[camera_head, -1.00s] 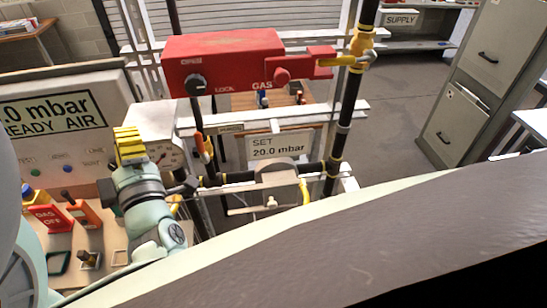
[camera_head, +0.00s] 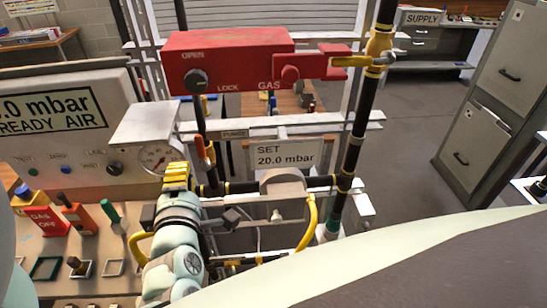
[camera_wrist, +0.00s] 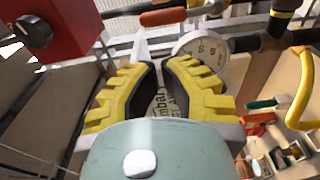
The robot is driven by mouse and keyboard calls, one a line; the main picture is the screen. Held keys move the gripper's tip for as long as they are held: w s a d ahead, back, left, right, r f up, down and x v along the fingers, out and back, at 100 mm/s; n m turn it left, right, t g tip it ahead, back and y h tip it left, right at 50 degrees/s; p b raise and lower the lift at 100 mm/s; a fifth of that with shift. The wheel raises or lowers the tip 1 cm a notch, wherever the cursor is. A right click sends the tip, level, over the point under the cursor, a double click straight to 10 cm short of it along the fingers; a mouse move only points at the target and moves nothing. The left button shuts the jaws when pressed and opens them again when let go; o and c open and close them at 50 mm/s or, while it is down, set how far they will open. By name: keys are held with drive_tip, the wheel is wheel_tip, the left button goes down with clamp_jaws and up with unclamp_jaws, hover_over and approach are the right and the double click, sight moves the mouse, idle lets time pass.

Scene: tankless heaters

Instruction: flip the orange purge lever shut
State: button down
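The orange purge lever (camera_head: 200,149) hangs about upright on the dark pipe left of the PURGE label (camera_head: 235,134). In the wrist view the lever (camera_wrist: 163,17) lies across the top, ahead of the fingers and apart from them. My gripper (camera_head: 176,168), with yellow stepped fingers, is below and left of the lever in the head view. In the wrist view the fingertips of my gripper (camera_wrist: 159,66) are drawn nearly together, with only a narrow gap and nothing held between them. The lever's pivot is hard to make out.
A pressure gauge (camera_head: 156,158) sits close left of the lever. A red GAS box (camera_head: 228,62) with a black knob is above. Black pipes and a yellow hose (camera_head: 307,225) are to the right. The bench at left holds a GAS OFF block (camera_head: 45,221).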

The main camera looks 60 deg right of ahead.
sight(202, 154)
drive_tip(key=p+x, duration=0.4)
drive_tip(key=x, duration=0.5)
drive_tip(key=shift+w+p, duration=0.15)
drive_tip(key=shift+p, duration=0.15)
drive_tip(key=shift+a, duration=0.15)
drive_tip(key=shift+f+b, duration=0.1)
drive_tip(key=shift+b, duration=0.5)
drive_tip(key=shift+m+b, duration=0.3)
drive_tip(key=shift+m, duration=0.1)
